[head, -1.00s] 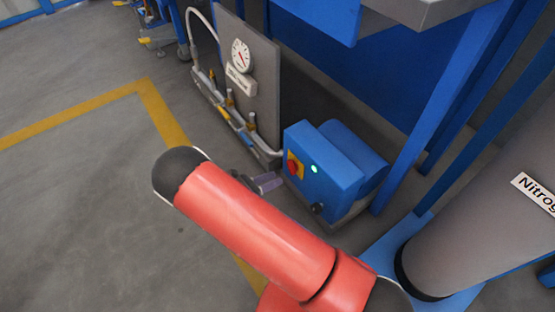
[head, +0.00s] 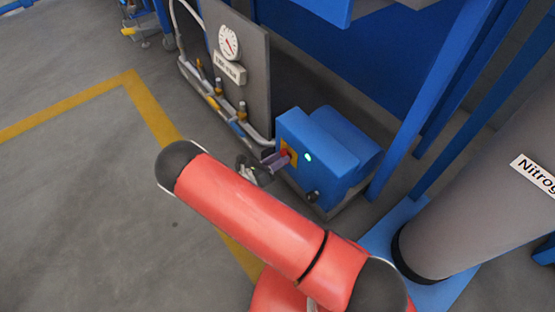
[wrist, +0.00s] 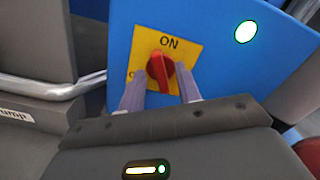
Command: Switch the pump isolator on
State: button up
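The pump isolator is a red rotary knob (wrist: 158,68) on a yellow plate (wrist: 186,50) marked ON at the top, with a partly hidden label at the left. Its handle looks roughly upright, towards ON, with a slight tilt. The plate sits on a blue pump box (head: 323,165), and a lit green lamp (head: 308,157) is beside it; the lamp also shows in the wrist view (wrist: 245,32). My gripper (wrist: 160,86) is open, with one pale finger on each side of the knob and visible gaps. In the head view my gripper (head: 272,161) reaches the box's front.
A grey panel with a gauge (head: 229,43) and pipes (head: 218,98) stands left of the box. A grey nitrogen cylinder (head: 470,205) and blue frame posts (head: 440,90) stand at the right. The floor at the left is clear, with a yellow line (head: 148,105).

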jog(key=shift+c, duration=0.4)
grip_shut()
jog(key=shift+m, duration=0.4)
jog(key=shift+m+b, duration=0.6)
jog(key=shift+m, duration=2)
jog(key=shift+o, duration=0.4)
grip_release()
jog(key=shift+s, duration=0.1)
